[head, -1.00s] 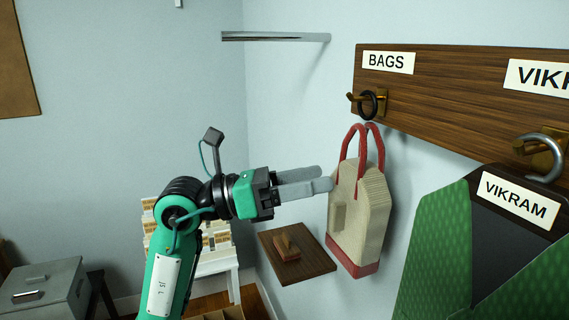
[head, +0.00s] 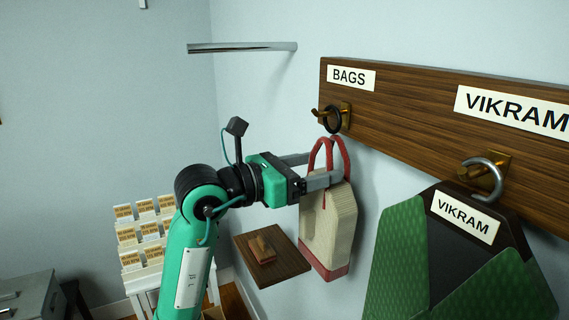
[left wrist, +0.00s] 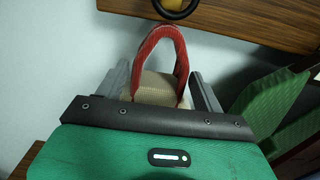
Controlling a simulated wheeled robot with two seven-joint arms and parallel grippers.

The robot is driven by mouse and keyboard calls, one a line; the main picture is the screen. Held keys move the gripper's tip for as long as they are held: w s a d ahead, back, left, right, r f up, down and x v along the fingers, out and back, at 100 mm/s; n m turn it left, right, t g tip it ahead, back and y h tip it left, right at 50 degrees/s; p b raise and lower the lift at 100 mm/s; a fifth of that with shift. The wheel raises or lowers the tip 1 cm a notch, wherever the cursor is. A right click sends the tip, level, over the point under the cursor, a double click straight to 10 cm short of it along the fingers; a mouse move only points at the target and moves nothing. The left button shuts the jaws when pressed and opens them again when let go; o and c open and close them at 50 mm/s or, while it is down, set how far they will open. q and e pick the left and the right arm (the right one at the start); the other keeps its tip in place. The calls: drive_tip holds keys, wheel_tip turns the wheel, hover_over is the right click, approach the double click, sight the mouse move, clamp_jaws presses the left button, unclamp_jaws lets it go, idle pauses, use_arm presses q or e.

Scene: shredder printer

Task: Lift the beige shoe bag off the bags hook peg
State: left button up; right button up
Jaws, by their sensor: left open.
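The beige shoe bag (head: 328,228) with red handles and a red base hangs below the black ring (head: 333,119) on the brass bags peg (head: 321,112). My left gripper (head: 322,168) is open at the handles, its fingers apart on either side of them. In the left wrist view the red handle (left wrist: 165,38) rises between the two spread grey fingers (left wrist: 160,85), with the beige top of the bag behind the gripper body. Contact with the handles cannot be told. My right gripper is not in view.
The wooden board (head: 400,120) with the BAGS label carries a second hook (head: 486,175) holding a green garment (head: 400,255) to the right. A small wooden shelf (head: 285,272) with a brush (head: 262,247) sits left of the bag. A grey rail (head: 242,47) is above.

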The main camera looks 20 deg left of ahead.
sight(321, 165)
use_arm(q)
drive_tip(key=shift+p+x, duration=0.35)
drive_tip(key=shift+x, duration=1.2)
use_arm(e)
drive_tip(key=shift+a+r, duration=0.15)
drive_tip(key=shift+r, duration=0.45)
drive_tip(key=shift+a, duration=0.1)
use_arm(q)
drive_tip(key=c, duration=1)
drive_tip(key=o, duration=0.4)
drive_tip(key=shift+c, duration=0.2)
drive_tip(key=c, duration=0.7)
drive_tip(key=shift+r, duration=0.15)
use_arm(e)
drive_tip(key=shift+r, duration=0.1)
